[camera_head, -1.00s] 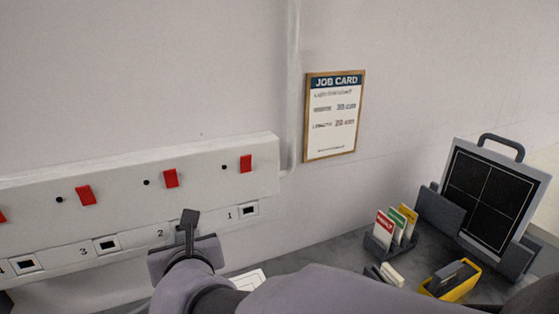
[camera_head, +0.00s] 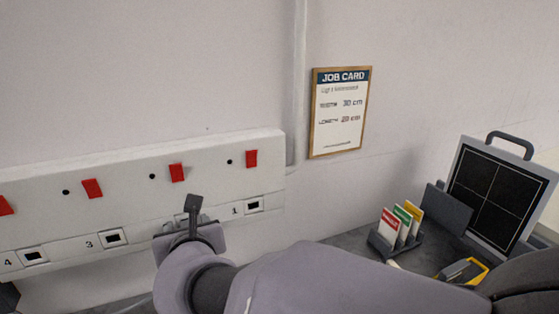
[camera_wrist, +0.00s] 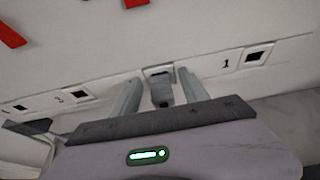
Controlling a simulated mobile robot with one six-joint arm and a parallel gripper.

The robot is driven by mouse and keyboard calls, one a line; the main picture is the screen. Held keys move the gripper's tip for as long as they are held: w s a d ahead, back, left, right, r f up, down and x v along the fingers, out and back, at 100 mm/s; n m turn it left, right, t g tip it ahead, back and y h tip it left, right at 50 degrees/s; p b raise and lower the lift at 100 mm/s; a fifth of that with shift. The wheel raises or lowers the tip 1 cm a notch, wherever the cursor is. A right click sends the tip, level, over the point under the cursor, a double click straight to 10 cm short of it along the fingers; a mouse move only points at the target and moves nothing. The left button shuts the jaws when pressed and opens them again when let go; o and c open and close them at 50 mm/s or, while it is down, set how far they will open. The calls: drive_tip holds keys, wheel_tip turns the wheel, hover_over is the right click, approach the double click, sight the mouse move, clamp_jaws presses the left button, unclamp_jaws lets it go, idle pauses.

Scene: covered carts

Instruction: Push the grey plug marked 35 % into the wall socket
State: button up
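The white wall panel (camera_head: 130,180) carries a row of numbered sockets; 1 (camera_head: 254,205), 3 (camera_head: 112,238) and 4 (camera_head: 34,256) look empty. My gripper (camera_wrist: 158,82) is at socket 2, which my arm hides in the head view. In the wrist view, its two fingers stand apart, with a grey block, seemingly the grey plug (camera_wrist: 162,94), between them. Gaps show on both sides of the block. The block lies right below or at the socket 2 opening (camera_wrist: 158,71); I cannot tell how deep it sits. No 35 % mark is readable.
Red switches (camera_head: 177,173) line the panel above the sockets. A job card (camera_head: 340,112) hangs on the wall. On the counter at right stand a card holder (camera_head: 394,242), a yellow-and-grey item (camera_head: 463,271) and a dark framed panel (camera_head: 500,190) with a handle.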

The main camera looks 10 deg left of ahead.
drive_tip(key=shift+s, duration=0.1)
drive_tip(key=p+v, duration=0.6)
drive_tip(key=v, duration=1.1)
drive_tip(key=shift+s, duration=0.1)
